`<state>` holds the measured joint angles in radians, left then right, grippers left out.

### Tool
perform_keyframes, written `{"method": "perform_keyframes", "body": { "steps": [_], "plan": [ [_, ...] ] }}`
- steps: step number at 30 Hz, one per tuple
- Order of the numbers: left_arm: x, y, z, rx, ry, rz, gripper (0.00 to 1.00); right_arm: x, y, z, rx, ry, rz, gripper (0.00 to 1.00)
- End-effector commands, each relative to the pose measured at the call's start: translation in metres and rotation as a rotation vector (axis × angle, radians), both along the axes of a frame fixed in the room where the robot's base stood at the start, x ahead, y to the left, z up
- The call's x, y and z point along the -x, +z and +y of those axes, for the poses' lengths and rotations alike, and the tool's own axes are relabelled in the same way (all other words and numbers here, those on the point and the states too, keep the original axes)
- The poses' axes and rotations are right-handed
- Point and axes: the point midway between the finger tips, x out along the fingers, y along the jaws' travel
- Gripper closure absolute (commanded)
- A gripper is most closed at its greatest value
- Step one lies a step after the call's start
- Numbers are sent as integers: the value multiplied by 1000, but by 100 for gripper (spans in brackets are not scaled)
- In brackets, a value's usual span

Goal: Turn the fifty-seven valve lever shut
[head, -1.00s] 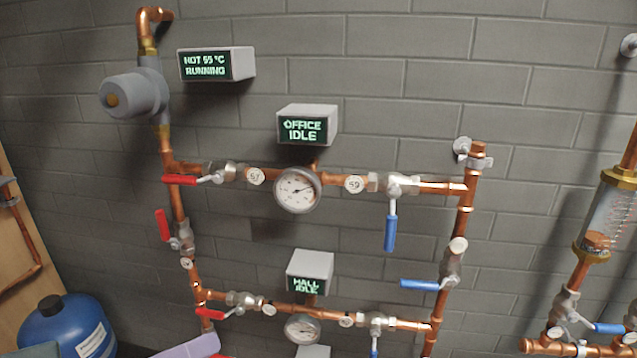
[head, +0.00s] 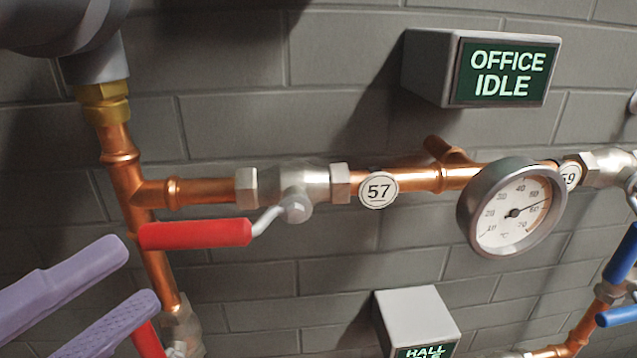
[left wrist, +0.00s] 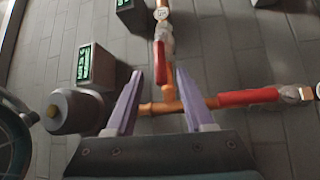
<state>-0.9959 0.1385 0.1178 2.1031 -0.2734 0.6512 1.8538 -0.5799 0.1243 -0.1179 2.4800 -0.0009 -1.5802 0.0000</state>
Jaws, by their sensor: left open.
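The fifty-seven valve (head: 295,190) sits on the upper copper pipe, left of its round "57" tag (head: 378,189). Its red lever (head: 195,234) points left, roughly along the pipe and just below it. My left gripper (head: 140,272), with purple fingers, is at the lower left, its tips close to the lever's free end. In the left wrist view the gripper (left wrist: 160,75) is open, and the red lever (left wrist: 160,60) shows beyond and between the fingertips. I see no grip on it. My right gripper is not in view.
A dial gauge (head: 511,212) and the "OFFICE IDLE" display (head: 482,68) are to the right. The grey pump (head: 65,35) is above left. A second red lever (left wrist: 248,97) is on the vertical pipe. Brick wall lies behind.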

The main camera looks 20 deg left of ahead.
Motion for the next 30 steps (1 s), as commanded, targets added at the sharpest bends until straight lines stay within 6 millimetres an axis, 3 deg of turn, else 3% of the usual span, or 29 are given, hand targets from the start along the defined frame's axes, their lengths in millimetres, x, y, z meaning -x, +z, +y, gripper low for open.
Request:
{"method": "perform_keyframes", "body": {
  "steps": [6,11,23,30],
  "plan": [
    [-39,11,-10,0,2,-4,47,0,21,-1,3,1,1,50],
    [-59,11,-14,-1,1,-3,47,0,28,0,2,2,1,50],
    [-69,10,-17,-1,1,2,47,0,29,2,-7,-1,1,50],
    [-68,10,-17,-1,1,1,71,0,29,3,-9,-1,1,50]
  ]
}}
